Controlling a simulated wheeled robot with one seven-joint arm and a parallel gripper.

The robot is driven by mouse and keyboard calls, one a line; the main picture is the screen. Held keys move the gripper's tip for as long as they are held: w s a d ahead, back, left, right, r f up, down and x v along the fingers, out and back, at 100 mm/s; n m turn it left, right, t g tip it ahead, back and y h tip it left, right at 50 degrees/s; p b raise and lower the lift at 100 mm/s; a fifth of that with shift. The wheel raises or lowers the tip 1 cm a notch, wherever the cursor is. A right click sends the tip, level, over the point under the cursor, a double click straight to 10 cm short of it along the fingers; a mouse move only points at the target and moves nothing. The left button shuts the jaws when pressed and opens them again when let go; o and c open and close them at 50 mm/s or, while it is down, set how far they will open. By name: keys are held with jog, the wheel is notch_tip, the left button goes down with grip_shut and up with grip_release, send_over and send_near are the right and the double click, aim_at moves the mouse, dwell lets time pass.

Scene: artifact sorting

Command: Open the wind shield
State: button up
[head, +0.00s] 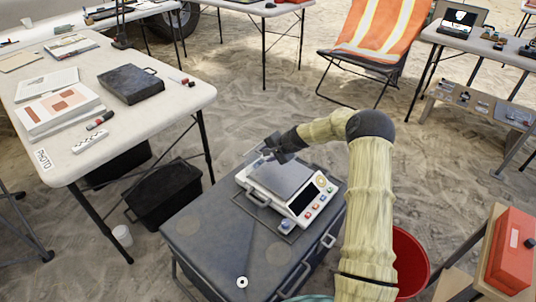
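A white scale (301,204) with a grey weighing plate (281,175), a dark display and coloured buttons stands on a dark grey case-like surface (205,240). A pale bar handle (257,200) shows at its left side. I cannot clearly make out the wind shield; a thin pale edge shows at the scale's back left beside my gripper. My gripper (268,154) is at the back edge of the scale, with my arm reaching in from the right. Its fingers are small and partly hidden, so I cannot tell whether they are open or touching anything.
A small white ring-shaped object (242,282) lies on the surface's front part. A white table (190,98) with papers and a black case stands at left. A black crate (165,193) is on the sand below. A red bucket (411,262) and red box (513,255) are at right.

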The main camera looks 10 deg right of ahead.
jog(key=shift+d+r, duration=0.1)
jog(key=shift+r, duration=0.05)
jog(key=shift+r, duration=0.2)
jog(key=p+v, duration=0.3)
jog(key=v, duration=1.4)
jog(key=shift+f, duration=0.15)
jog(key=shift+s, duration=0.1)
